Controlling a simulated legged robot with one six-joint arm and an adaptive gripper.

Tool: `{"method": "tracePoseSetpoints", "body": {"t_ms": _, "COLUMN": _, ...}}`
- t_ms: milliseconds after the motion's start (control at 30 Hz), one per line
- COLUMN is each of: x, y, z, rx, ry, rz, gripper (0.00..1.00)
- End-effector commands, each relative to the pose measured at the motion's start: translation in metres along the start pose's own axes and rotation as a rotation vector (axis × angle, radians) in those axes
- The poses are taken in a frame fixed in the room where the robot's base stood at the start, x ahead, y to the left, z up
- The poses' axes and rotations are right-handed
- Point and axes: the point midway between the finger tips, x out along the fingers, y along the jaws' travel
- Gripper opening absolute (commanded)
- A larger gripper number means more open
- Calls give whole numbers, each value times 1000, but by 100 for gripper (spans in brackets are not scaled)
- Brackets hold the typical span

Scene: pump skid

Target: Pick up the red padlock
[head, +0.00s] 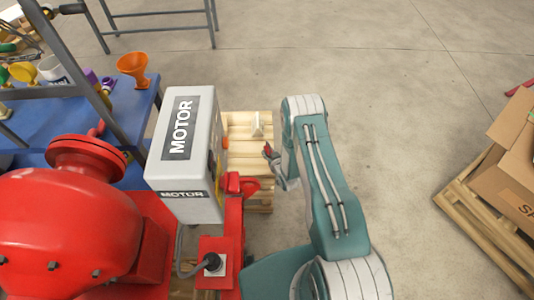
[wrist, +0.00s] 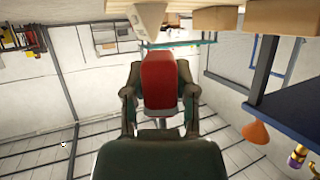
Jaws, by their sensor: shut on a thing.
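The red padlock (wrist: 160,75) is held upright between the two fingers of my gripper (wrist: 160,98) in the wrist view. The fingers press on it from both sides, and it appears clear of any surface. In the head view my gripper (head: 275,161) is small, at the end of my teal arm, just right of the grey motor box. A bit of the red padlock (head: 268,150) shows at its tip. The padlock's shackle is hard to make out.
The grey motor box (head: 183,150) and red pump (head: 70,235) stand close on the left. A wooden pallet (head: 245,130) lies behind the gripper. A blue table (head: 140,110) with funnels is at upper left. A carton (head: 510,150) sits on a pallet at right. Floor between is clear.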

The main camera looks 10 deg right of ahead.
Motion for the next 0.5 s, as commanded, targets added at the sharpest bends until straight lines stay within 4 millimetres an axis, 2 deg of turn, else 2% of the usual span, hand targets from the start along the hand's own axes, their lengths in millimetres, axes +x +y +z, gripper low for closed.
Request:
{"method": "tracePoseSetpoints", "body": {"t_ms": 300, "x": -43, "y": -1, "z": -23, "rx": 1, "ry": 1, "rz": 1, "gripper": 0}}
{"method": "tracePoseSetpoints", "body": {"t_ms": 500, "x": -77, "y": -3, "z": -22, "rx": 2, "ry": -1, "rz": 2, "gripper": 0}}
